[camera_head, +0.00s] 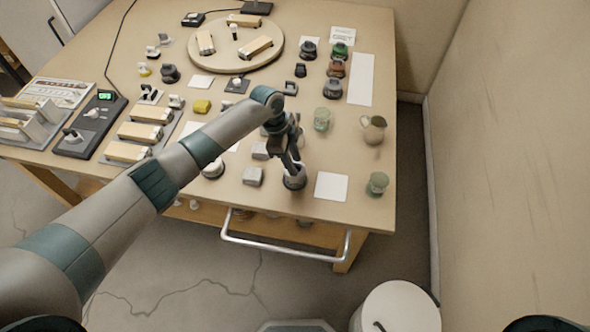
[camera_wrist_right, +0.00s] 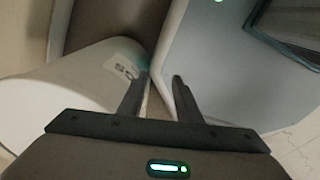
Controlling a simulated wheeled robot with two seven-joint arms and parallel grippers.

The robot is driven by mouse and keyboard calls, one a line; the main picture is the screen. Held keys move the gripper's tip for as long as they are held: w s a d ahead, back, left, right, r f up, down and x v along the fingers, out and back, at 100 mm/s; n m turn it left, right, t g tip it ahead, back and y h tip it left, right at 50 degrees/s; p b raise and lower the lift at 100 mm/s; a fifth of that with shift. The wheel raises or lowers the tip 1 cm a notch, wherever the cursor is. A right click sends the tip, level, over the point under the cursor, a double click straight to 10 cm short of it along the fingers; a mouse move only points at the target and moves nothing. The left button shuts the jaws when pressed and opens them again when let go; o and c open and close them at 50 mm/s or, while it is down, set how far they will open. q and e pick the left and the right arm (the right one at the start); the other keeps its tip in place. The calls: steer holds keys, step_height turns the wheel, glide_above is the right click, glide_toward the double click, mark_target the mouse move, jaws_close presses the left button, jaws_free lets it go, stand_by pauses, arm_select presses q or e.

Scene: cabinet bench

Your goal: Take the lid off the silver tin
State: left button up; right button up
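My left gripper (camera_head: 294,170) points down at the front of the bench, its fingertips at the top of a small dark round container (camera_head: 294,183) with a paler rim. The fingers and the small size hide whether they touch it or grip its lid. I cannot tell for sure whether this is the silver tin.
A white square mat (camera_head: 331,187) lies right of the container. A green glass jar (camera_head: 377,184), another jar (camera_head: 321,120) and a jug (camera_head: 374,130) stand nearby. A round board (camera_head: 270,55) holds several blocks at the back. A metal rail (camera_head: 285,250) runs along the front.

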mark_target(298, 164)
arm_select(q)
steer(key=shift+c, duration=0.3)
jaws_close()
steer(key=shift+r, duration=0.2)
steer(key=shift+r+b, duration=0.35)
steer(key=shift+r, duration=0.15)
step_height(298, 164, up, 2)
steer(key=shift+r+b, duration=0.15)
steer(key=shift+b, duration=0.5)
steer(key=s+d+r+b, duration=0.3)
steer(key=s+d+r, duration=0.4)
steer(key=s, duration=0.2)
steer(key=shift+d+r, duration=0.2)
steer(key=shift+r, duration=0.05)
